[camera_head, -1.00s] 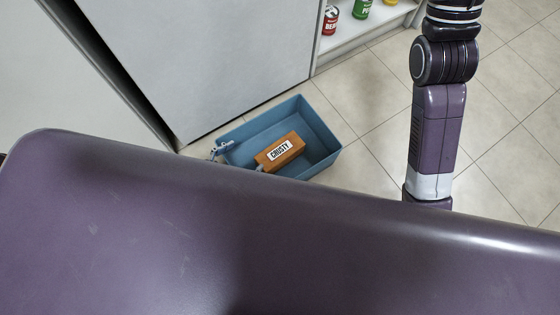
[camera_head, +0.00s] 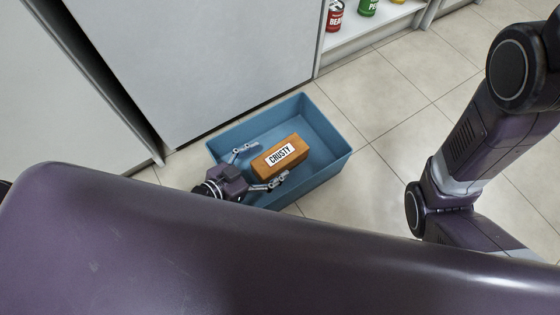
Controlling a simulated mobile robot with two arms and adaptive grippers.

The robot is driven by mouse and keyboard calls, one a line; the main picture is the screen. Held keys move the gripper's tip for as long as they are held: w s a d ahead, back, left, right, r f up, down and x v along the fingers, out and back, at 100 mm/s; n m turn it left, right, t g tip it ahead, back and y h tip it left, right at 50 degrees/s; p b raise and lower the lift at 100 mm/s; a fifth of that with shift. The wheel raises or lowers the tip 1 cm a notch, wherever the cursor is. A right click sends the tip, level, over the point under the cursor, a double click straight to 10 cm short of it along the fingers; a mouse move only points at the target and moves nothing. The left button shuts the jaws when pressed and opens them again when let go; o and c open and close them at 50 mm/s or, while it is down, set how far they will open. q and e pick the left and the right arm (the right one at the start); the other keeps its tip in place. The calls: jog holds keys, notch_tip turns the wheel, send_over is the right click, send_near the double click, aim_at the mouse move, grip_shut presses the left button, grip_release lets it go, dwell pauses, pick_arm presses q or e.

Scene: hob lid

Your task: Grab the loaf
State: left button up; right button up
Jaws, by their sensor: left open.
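The loaf (camera_head: 292,148) is an orange-brown block with a white label reading "CRUSTY". It lies in a blue open crate (camera_head: 335,162) on the floor. My left gripper (camera_head: 259,167) reaches in over the crate's near left side. Its fingers are spread open, one toward the crate's far left side and one along the loaf's near side. The loaf's left end is close to the opening between the fingers; I cannot tell whether they touch it. My right gripper is not in view; an arm of mine stands at the right.
A large grey panel (camera_head: 200,60) stands just behind the crate. A white shelf (camera_head: 375,25) at the top holds a red can (camera_head: 334,16) and a green can (camera_head: 367,7). Tiled floor (camera_head: 400,90) is clear right of the crate. My purple body hides the foreground.

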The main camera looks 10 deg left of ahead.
aim_at(280, 154)
pick_arm(q)
jog(key=shift+b+x, duration=0.55)
jog(key=shift+x, duration=1)
jog(key=c, duration=1.5)
jog(key=shift+r, duration=0.1)
jog(key=shift+c, duration=0.5)
jog(key=shift+r, duration=0.1)
